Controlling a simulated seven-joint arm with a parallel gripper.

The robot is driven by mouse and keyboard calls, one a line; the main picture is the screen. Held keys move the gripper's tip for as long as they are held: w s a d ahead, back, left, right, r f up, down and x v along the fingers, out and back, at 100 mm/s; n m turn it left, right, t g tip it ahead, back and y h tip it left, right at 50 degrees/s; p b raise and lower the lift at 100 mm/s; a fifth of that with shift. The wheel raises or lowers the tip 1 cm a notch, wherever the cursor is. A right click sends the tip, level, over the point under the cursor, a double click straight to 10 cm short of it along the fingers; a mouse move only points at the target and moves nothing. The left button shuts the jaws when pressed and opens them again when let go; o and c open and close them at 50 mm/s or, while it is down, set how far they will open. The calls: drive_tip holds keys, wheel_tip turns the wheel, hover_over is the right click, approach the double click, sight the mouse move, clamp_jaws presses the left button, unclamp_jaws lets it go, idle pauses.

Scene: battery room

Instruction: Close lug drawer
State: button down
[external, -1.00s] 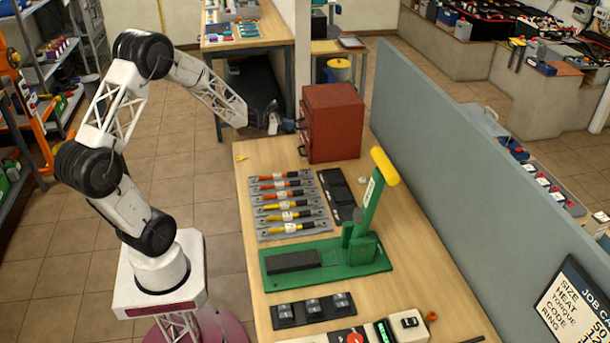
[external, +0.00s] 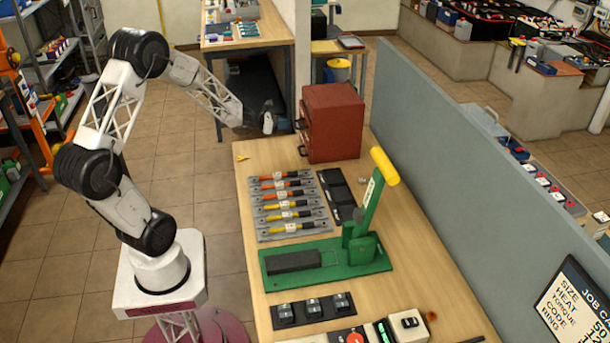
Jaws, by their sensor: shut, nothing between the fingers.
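A red-brown drawer cabinet (external: 335,125) stands at the far end of the wooden bench. Its drawer fronts face left, toward my arm, and show only as a narrow dark edge with small handles (external: 301,124). No drawer visibly sticks out, but the side angle makes this hard to tell. My gripper (external: 270,120) is shut and empty, just left of the cabinet front at about handle height. A small gap shows between it and the cabinet.
On the bench (external: 250,190) in front of the cabinet lie a grey rack of cables (external: 290,208), a black tray (external: 340,192) and a green press (external: 330,258) with a raised yellow-tipped lever. A grey partition (external: 450,180) runs along the right.

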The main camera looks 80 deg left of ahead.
drive_tip(key=shift+v, duration=2.8)
drive_tip(key=shift+f, duration=0.1)
drive_tip(key=d+r+m+g+h, duration=0.25)
drive_tip(key=d+m, duration=0.35)
drive_tip(key=d, duration=0.4)
drive_tip(key=d+r+m+g+h, duration=0.2)
drive_tip(key=d+r+m+g, duration=0.3)
drive_tip(key=d, duration=0.6)
drive_tip(key=d+r+m+g+h, duration=0.1)
drive_tip(key=d+r+m+h, duration=0.15)
drive_tip(key=d+m, duration=0.55)
drive_tip(key=s+d+r+m+g+y, duration=0.2)
drive_tip(key=s+d+m+y, duration=0.1)
drive_tip(key=s+d+m, duration=0.5)
drive_tip(key=s+d+r+m+g+y, duration=0.2)
drive_tip(key=s+d+r+m+y, duration=0.1)
drive_tip(key=s+d+m, duration=0.6)
drive_tip(key=shift+s+y, duration=0.4)
drive_tip(key=shift+s, duration=0.75)
drive_tip(key=shift+g, duration=0.25)
